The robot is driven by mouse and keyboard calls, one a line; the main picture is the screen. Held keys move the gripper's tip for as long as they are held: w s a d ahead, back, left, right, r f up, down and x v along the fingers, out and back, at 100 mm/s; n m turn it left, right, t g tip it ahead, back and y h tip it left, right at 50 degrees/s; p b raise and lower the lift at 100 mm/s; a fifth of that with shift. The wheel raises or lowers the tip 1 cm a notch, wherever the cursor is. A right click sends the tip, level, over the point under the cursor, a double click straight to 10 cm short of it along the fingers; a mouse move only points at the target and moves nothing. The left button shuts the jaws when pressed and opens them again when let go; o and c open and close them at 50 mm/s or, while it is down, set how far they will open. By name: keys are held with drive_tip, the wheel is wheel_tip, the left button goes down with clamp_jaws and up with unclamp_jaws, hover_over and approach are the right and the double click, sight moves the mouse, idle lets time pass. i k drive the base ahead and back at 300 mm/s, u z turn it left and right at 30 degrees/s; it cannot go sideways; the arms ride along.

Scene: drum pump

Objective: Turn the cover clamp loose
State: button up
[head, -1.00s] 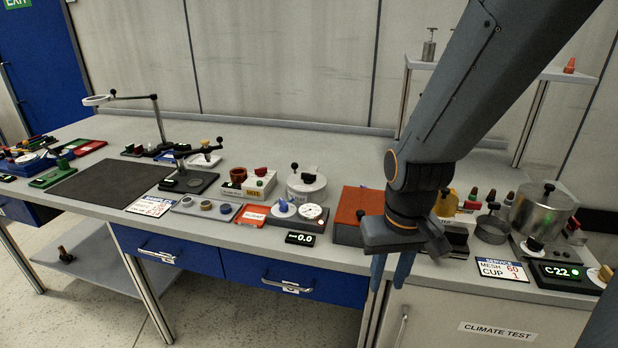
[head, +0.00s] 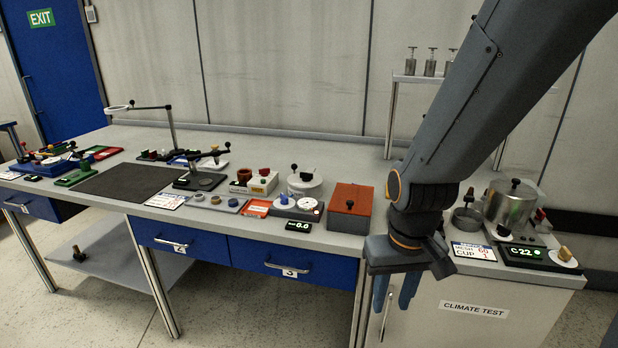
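I cannot tell for sure which part is the cover clamp. A steel drum (head: 511,204) with a dark knob (head: 515,183) on top stands at the right end of the bench. A white round pot (head: 304,186) with dark knobs on its lid stands near the middle of the bench. My arm hides part of the bench between the orange-topped box and the drum.
An orange-topped box (head: 351,199) stands just left of my gripper. A green-lit display (head: 524,254) and a service card (head: 473,251) lie before the drum. Blue drawers (head: 290,265) and floor lie in front.

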sight(306, 176)
drive_tip(key=z, duration=0.9)
drive_tip(key=i, duration=0.6)
drive_tip(key=u, duration=0.5)
